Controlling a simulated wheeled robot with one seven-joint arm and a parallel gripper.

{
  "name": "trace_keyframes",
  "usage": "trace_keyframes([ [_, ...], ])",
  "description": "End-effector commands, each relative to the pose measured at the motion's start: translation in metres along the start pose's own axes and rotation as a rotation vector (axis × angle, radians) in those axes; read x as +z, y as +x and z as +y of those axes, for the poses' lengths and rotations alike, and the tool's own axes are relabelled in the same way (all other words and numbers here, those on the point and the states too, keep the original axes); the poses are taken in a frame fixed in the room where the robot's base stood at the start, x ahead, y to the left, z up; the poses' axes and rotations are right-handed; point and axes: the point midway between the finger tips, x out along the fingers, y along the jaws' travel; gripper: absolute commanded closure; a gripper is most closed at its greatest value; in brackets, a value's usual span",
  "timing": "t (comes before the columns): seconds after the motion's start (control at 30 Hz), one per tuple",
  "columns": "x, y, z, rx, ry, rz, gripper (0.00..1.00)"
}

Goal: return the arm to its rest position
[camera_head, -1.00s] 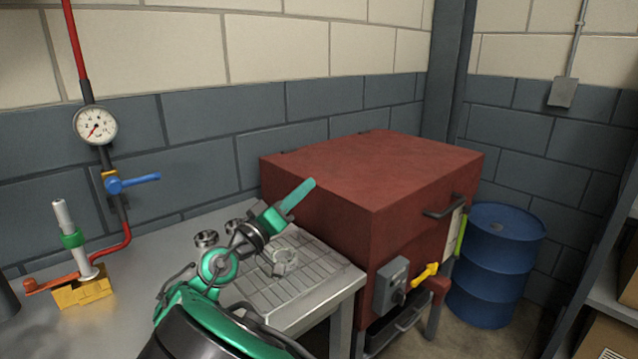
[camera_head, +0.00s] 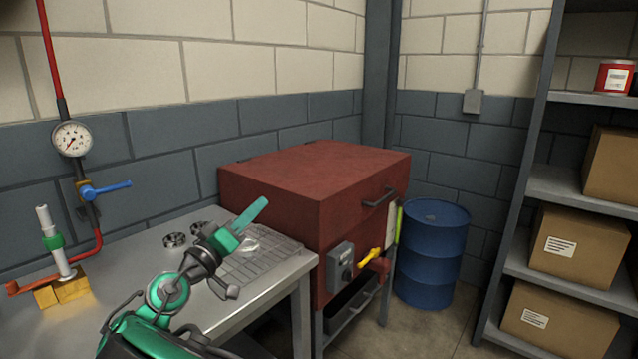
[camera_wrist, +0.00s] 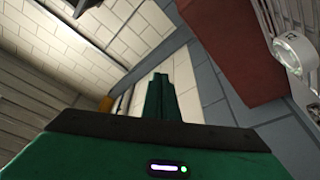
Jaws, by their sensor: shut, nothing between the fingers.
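My gripper (camera_head: 253,215) is in the head view, its green fingers shut together and empty, pointing up and right. It is held above the worktable, in front of the red cabinet in the picture. In the wrist view the shut fingers (camera_wrist: 158,98) point up the picture with nothing between them. A light metal piece (camera_head: 251,245) on the gridded mat (camera_head: 270,262) is partly hidden behind the gripper. A round metal part (camera_head: 175,240) lies on the table to the left of the gripper, with a second round part (camera_head: 197,228) beside it.
A pipe with a gauge (camera_head: 72,138) and blue valve handle (camera_head: 108,189) rises behind. The red cabinet (camera_head: 300,175), blue drum (camera_head: 430,250) and shelving with boxes (camera_head: 575,240) stand to the right.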

Motion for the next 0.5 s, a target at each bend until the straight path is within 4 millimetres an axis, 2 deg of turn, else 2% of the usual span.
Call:
trace_keyframes([
  [0.03, 0.006, 0.013, 0.002, 0.003, -0.003, -0.026, 1.0],
  [0.13, 0.019, 0.031, 0.003, -0.004, -0.012, -0.073, 1.0],
  [0.27, 0.037, 0.054, 0.015, -0.004, -0.021, -0.138, 1.0],
  [0.37, 0.056, 0.076, 0.025, -0.005, -0.03, -0.199, 1.0],
  [0.5, 0.092, 0.114, 0.045, -0.008, -0.041, -0.315, 1.0],
])
